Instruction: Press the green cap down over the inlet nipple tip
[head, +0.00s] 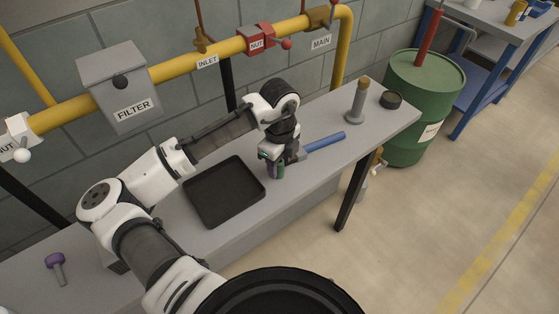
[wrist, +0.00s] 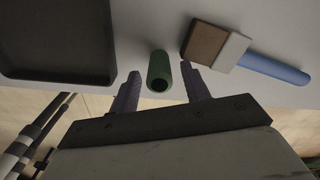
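The green cap (wrist: 159,68), a small hollow cylinder with a dark open end, is on the grey bench and lies between the fingers of my gripper (wrist: 160,88) in the wrist view. The fingers are spread, with a visible gap on each side of the cap. In the head view my gripper (head: 277,168) is low over the bench, right of the black tray, and partly hides the cap. A brass fitting (head: 200,40) stands on the yellow pipe near the INLET label (head: 206,62). I cannot tell whether its tip is the inlet nipple.
A black tray (head: 224,190) lies left of my gripper, and a brush with a blue handle (head: 325,142) lies close on its right. A tan-topped post (head: 357,100) and dark ring (head: 390,99) stand farther right. The grey FILTER box (head: 120,85) hangs on the pipe behind my arm.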

